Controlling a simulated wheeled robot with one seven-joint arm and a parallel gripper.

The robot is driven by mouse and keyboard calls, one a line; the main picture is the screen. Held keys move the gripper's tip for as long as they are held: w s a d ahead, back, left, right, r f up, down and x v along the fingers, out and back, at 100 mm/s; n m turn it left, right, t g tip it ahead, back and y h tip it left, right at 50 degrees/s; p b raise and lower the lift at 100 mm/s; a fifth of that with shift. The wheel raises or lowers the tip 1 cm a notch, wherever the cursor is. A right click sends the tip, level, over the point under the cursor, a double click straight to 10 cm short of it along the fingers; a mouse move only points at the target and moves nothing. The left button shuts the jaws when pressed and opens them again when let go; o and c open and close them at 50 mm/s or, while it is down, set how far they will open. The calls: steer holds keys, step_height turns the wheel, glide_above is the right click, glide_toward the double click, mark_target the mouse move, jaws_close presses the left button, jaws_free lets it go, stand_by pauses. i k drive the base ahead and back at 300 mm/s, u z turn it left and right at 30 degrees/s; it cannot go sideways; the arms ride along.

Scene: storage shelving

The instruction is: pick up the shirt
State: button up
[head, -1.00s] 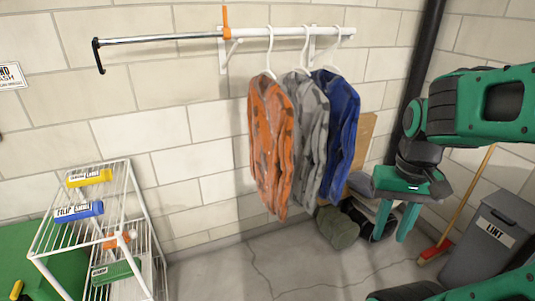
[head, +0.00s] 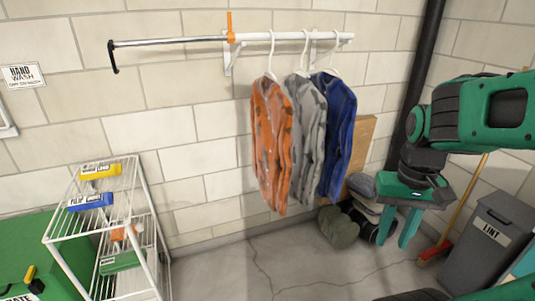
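Three shirts hang on white hangers from a wall rail (head: 285,36) in the head view. The orange patterned shirt (head: 271,145) is leftmost, the grey patterned shirt (head: 308,130) is in the middle, and the blue shirt (head: 338,130) is rightmost. The shirts overlap, so part of the grey one and part of the blue one are hidden. My gripper (head: 397,228) is to the right of the shirts and lower, with its green fingers pointing down. The fingers are apart with nothing between them, and it touches no shirt.
A white wire rack (head: 140,215) with boxes stands at the left. A grey LINT bin (head: 488,235) and a broom (head: 462,205) are at the right.

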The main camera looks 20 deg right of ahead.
mark_target(272, 112)
steer(key=k, duration=1.05)
steer(key=u, duration=0.4)
steer(key=i, duration=0.35)
steer(key=u, duration=0.7)
steer(key=i, duration=1.15)
steer(key=z, duration=0.35)
steer(key=i, duration=1.2)
steer(key=z, duration=0.85)
